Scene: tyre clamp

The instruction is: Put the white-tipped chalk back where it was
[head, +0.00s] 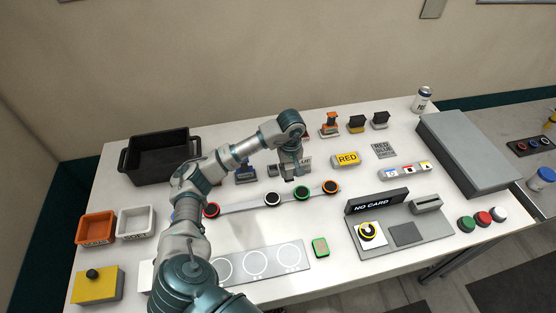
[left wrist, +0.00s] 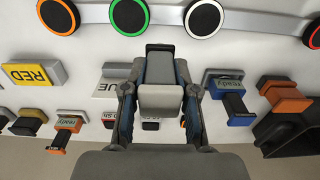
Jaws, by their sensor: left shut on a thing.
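My left gripper (head: 291,172) hangs over the back middle of the white table, behind the bar with coloured rings. In the left wrist view, its two fingers (left wrist: 159,108) are shut on a dark grey block with a pale, whitish part (left wrist: 160,98). This looks like the white-tipped chalk, though its shape is partly hidden by the fingers. In the head view, the gripper hides most of it. I cannot tell whether it touches the table. My right gripper is not in view.
A pale bar with ringed discs (head: 252,206) lies just in front. A yellow RED plate (head: 346,159) is to the right. An orange-topped block (head: 331,124) and similar blocks stand behind. A blue block (head: 245,174) is to the left. A black crate (head: 160,157) stands at the back left.

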